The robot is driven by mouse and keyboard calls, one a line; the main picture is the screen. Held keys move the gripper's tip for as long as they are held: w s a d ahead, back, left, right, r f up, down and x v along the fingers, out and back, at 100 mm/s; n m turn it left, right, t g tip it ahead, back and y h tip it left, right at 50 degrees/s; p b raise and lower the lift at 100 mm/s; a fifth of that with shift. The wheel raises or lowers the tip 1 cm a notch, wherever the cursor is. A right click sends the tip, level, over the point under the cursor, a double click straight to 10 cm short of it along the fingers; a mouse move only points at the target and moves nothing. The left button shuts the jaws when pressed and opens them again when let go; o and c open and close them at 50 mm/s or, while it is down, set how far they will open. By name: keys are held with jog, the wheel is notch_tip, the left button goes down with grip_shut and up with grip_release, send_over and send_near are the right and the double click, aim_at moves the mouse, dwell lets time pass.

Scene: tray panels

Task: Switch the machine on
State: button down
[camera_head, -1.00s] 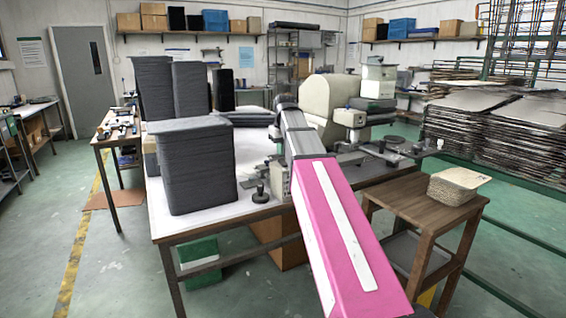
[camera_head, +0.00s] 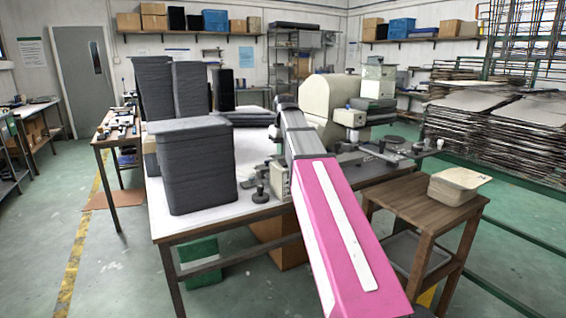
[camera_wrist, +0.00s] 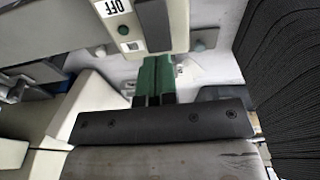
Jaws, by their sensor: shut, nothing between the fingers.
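The cream machine (camera_head: 330,105) stands on the worktable behind my arm in the head view. In the wrist view its pale control panel (camera_wrist: 178,18) is at the top, with a white OFF label (camera_wrist: 114,7) and a small light switch-like part (camera_wrist: 129,46). My gripper (camera_wrist: 157,62) has green fingers closed together and empty, with tips at the panel's lower edge, close to the switch-like part. I cannot tell whether they touch the panel. My arm hides the gripper in the head view.
Tall stacks of dark grey trays (camera_head: 192,165) stand on the worktable left of my arm; a ribbed dark stack (camera_wrist: 285,75) is close at the right in the wrist view. A wooden stool (camera_head: 430,211) with light trays (camera_head: 458,186) stands at right.

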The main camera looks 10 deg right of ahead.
aim_at(282, 160)
jog(key=shift+f, duration=1.1)
dwell(1.0)
jog(key=shift+r, duration=0.1)
jog(key=shift+r, duration=3.4)
jog(key=shift+s, duration=0.1)
